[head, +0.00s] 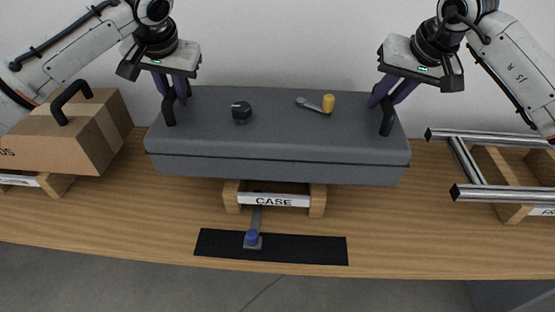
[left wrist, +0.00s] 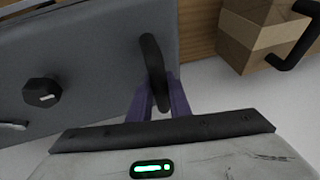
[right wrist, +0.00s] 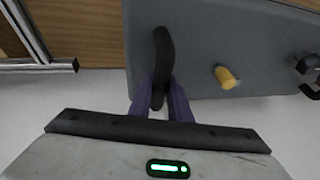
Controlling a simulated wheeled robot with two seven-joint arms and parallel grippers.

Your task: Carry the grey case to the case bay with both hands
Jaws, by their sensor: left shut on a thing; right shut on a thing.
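The grey case (head: 280,165) is a long box with a black handle at each end of its top. My left gripper (head: 171,98) is shut on the left handle, which also shows in the left wrist view (left wrist: 152,62). My right gripper (head: 383,101) is shut on the right handle, which also shows in the right wrist view (right wrist: 162,55). The case looks level, over a wooden cradle (head: 231,197) with a white label reading CASE (head: 275,200). The case hides the cradle's back; I cannot tell whether they touch.
A cardboard box (head: 65,135) with a black handle stands at the left. A metal tube frame (head: 500,193) rests on wooden supports at the right. A black mat (head: 300,248) with a blue-knobbed lever (head: 252,238) lies at the table's front edge. Wall is behind.

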